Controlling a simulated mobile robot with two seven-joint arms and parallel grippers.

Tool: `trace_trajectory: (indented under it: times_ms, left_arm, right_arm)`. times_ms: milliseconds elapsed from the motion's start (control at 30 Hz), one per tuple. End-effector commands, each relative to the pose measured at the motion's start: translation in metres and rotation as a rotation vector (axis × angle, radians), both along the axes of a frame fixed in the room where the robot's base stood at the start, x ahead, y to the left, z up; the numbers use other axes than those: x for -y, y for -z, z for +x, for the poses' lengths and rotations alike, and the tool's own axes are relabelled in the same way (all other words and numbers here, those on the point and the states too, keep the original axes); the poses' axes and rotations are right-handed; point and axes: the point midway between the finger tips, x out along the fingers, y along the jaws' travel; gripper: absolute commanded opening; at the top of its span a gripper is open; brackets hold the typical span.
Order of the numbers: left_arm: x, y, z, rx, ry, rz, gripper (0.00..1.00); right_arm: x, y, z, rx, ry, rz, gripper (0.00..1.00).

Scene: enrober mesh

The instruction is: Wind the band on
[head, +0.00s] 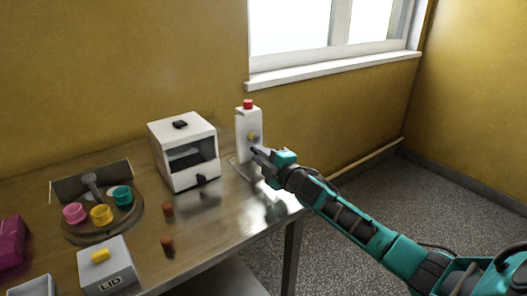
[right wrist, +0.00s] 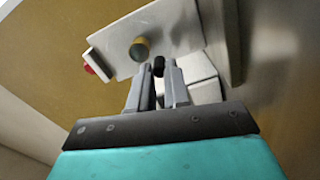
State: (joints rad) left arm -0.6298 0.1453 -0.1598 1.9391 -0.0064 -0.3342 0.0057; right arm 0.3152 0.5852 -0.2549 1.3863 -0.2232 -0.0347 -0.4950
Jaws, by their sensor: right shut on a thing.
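A tall white housing (head: 243,149) with a red button (head: 248,104) on top stands at the table's right end. A brass hub (head: 252,137) sits on its face; it also shows in the right wrist view (right wrist: 139,48). My right gripper (head: 257,151) is at that face, just below the hub. In the right wrist view its fingers (right wrist: 160,76) are closed on a small dark handle (right wrist: 158,66) beside the hub. How the handle joins the hub is hidden. I cannot make out a band. My left gripper is not in view.
A white open-fronted box (head: 207,172) stands left of the housing. Two brown cylinders (head: 168,209) stand in front of it. A round wooden tray (head: 73,236) with coloured cups, a grey LID box (head: 116,277) and a magenta box (head: 10,243) are at left.

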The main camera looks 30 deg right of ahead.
Motion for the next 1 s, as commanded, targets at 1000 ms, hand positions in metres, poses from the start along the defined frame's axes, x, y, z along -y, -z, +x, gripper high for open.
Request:
trace_trajectory:
  times_ms: [1000]
  left_arm:
    - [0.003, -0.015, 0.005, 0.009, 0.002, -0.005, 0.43]
  right_arm:
    - [-0.003, -0.003, 0.0, -0.012, 0.0, 0.16, 0.28]
